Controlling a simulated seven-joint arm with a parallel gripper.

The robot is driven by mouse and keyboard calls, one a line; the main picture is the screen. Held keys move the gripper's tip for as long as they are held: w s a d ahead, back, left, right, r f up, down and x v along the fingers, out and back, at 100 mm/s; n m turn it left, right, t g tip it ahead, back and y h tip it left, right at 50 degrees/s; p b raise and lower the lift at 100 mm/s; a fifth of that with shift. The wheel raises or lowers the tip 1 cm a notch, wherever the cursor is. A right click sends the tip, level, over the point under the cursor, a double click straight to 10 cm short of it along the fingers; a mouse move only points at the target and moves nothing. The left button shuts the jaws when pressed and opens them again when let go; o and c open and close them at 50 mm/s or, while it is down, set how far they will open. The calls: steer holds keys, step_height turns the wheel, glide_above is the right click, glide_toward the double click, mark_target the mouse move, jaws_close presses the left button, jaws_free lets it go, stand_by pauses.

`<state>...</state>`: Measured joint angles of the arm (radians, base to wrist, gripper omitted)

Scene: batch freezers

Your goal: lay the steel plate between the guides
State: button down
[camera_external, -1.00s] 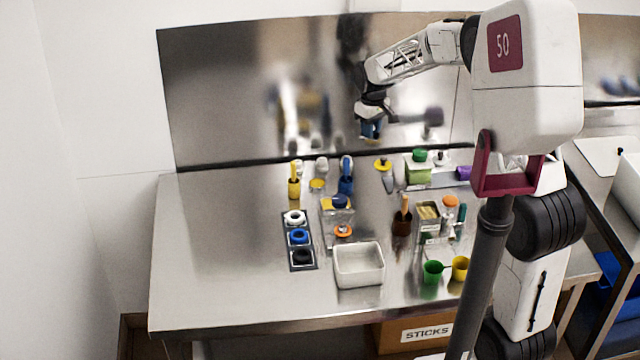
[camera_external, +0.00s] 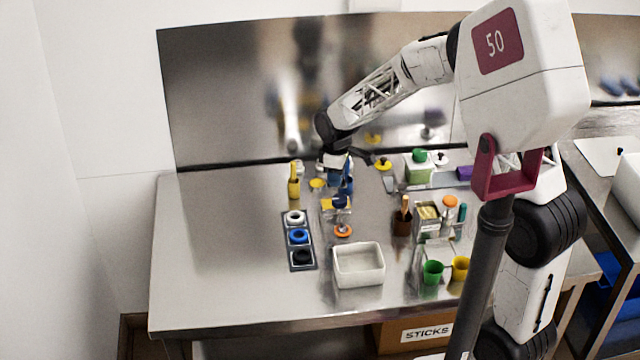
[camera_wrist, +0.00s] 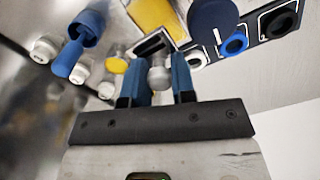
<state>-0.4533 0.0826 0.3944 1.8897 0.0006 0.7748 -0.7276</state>
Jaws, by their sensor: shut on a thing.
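My gripper (camera_external: 337,178) is low over the back of the steel bench, just behind a box with a yellow top (camera_external: 328,204) and dark blue knob (camera_external: 340,201). In the wrist view, the two blue fingers of my gripper (camera_wrist: 159,82) are close together around a small grey rounded knob (camera_wrist: 160,77). What lies beneath the knob is hidden. A dark rectangle with a pale rim (camera_wrist: 152,46) shows just beyond it. I cannot clearly make out the steel plate or the guides; the box's dark blue knob (camera_wrist: 212,20) shows at the top.
A three-place holder with white, blue (camera_external: 298,237) and black rings stands left. A yellow bottle (camera_external: 293,184) is left of my gripper. A white tub (camera_external: 358,264), green cup (camera_external: 432,271) and yellow cup (camera_external: 460,266) are in front. The bench's left side is clear.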

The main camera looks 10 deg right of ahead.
steer(key=shift+f, duration=0.1)
stand_by(0.3)
steer(key=shift+f, duration=2.9)
steer(key=shift+f, duration=0.45)
stand_by(0.3)
steer(key=c, duration=0.9)
jaws_free()
steer(key=shift+c, duration=0.8)
steer(key=shift+o, duration=0.5)
